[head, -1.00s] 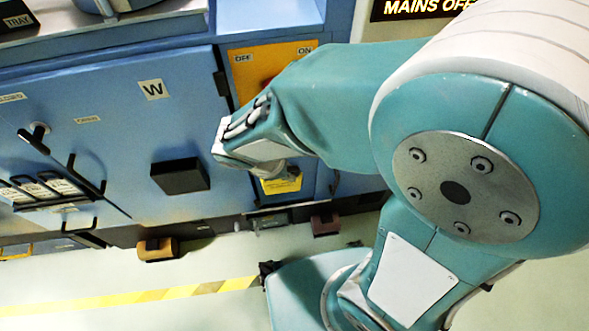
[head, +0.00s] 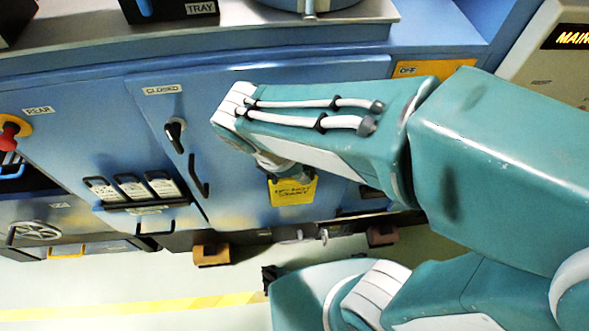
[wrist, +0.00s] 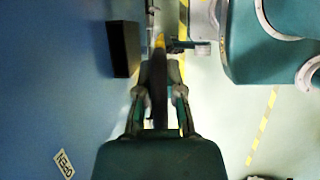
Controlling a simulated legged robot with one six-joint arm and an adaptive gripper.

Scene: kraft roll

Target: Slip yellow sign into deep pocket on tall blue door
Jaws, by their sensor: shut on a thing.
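The yellow sign (head: 293,191) hangs below my gripper (head: 283,170), held in front of the blue door (head: 232,175). In the wrist view my gripper (wrist: 161,95) is shut on the sign, which shows almost edge-on as a thin yellow bit (wrist: 160,40). A black box-like holder (wrist: 124,48) sticks out from the blue surface, left of the fingertips and apart from them. In the head view my arm hides most of that area; a dark piece (head: 373,191) shows past it. I cannot tell whether this holder is the deep pocket.
Left of the sign are a dark door handle (head: 198,176) and a black knob (head: 174,133) under a CLOSED label (head: 162,90). A rack with several cards (head: 132,188) sits further left. An orange block (head: 211,254) is below. The floor (head: 130,285) in front looks clear.

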